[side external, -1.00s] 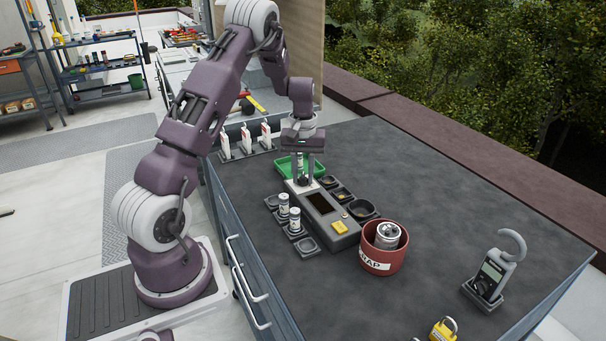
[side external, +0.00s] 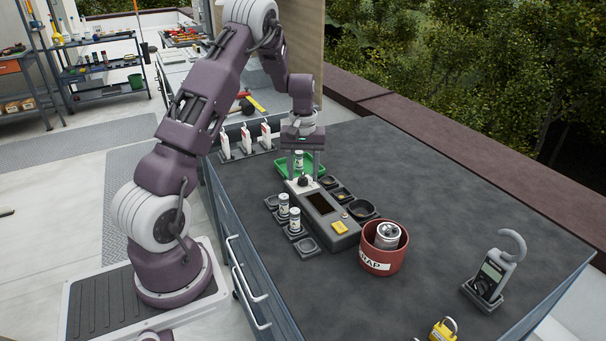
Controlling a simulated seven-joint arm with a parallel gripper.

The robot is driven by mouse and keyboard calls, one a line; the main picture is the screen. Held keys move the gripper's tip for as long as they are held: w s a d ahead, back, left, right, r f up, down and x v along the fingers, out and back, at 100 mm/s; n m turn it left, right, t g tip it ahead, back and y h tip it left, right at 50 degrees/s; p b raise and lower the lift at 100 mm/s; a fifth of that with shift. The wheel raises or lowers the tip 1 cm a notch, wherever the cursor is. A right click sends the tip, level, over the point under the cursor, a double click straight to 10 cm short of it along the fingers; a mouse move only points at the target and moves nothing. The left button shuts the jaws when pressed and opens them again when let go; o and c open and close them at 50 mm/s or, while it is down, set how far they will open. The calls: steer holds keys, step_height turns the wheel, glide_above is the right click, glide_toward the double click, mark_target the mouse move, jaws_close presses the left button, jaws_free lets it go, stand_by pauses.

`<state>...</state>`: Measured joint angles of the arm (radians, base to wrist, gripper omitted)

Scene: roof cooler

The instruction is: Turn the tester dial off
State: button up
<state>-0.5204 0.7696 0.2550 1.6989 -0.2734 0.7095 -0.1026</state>
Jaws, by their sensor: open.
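The tester (side external: 322,211) is a long grey box with a dark screen and a yellow block at its near end. Its dark dial (side external: 303,181) is at the far end, on a pale panel. My gripper (side external: 302,170) is open above the far end of the tester, its fingers pointing down, one on each side of a small pale can that shows between them. I cannot tell whether the fingers touch the can. The dial's setting is too small to read.
A green tray (side external: 314,170) lies behind the tester. Small pale cans (side external: 294,219) stand on pads to its left, black dishes (side external: 364,209) to its right. A red pot (side external: 384,255) holds a metal can. A meter (side external: 490,276) and a yellow padlock (side external: 443,329) are nearer. The bench's right side is mostly clear.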

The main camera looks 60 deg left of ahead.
mark_target(304, 175)
step_height(304, 175, up, 6)
steer(key=shift+r, duration=0.15)
steer(key=shift+d+r, duration=0.15)
steer(key=shift+r, duration=0.05)
steer(key=s+d+r+m+t, duration=0.2)
steer(key=s+d+r+m, duration=0.15)
steer(key=d+r, duration=0.55)
steer(key=s+d+r+m+t, duration=0.15)
steer(key=s+d+r, duration=0.35)
steer(key=d, duration=0.5)
steer(key=s+d+m+t, duration=0.1)
steer(key=s+d+m, duration=0.2)
steer(key=s, duration=0.3)
steer(key=s+d+r+m+t, duration=0.1)
steer(key=s+d+m, duration=0.2)
steer(key=s+d, duration=0.3)
steer(key=shift+s+d+r+m, duration=0.2)
steer(key=shift+s+m, duration=0.1)
steer(key=shift+s, duration=0.5)
